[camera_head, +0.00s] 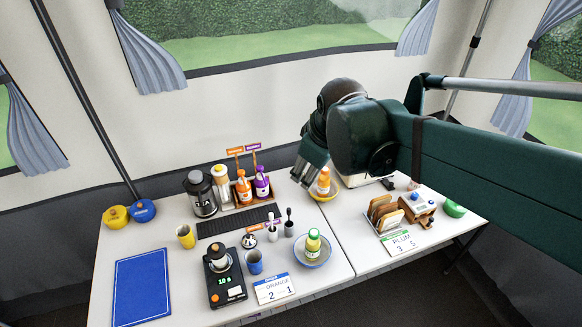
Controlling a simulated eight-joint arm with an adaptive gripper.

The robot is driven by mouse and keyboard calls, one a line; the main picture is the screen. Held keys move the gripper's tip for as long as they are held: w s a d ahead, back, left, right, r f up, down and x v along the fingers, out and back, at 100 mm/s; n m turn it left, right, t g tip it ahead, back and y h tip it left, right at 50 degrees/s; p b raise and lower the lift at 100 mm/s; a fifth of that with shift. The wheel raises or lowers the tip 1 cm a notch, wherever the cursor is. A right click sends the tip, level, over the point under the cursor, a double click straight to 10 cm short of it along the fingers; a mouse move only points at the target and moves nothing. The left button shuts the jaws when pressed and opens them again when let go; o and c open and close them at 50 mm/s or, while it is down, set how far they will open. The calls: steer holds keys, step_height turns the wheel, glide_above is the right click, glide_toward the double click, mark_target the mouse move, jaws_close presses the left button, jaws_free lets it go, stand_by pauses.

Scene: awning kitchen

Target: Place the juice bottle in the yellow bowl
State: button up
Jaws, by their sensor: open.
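An orange bottle with a pale cap (324,181) is upright at the yellow bowl (331,198) near the back middle, and looks to stand inside it. Which bottle is the juice bottle is not certain. A second bottle, with a green cap and yellow-green label (313,243), stands in a blue-rimmed bowl (319,261) at the front. My gripper (312,176) is open, pointing down, just left of and above the orange bottle. Whether its fingers touch that bottle cannot be told.
A rack with an orange bottle (243,188) and a purple bottle (262,183) stands left of my gripper. Several cups, a scale (226,284) and a blue mat (141,287) lie further left and in front. A toast rack (383,213) stands right.

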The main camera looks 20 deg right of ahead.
steer(key=s+a+m+t, duration=0.2)
steer(key=s+a+m, duration=0.2)
steer(key=s, duration=0.5)
steer(key=shift+s+f+m, duration=0.35)
steer(key=shift+s+m, duration=0.05)
steer(key=shift+m, duration=1)
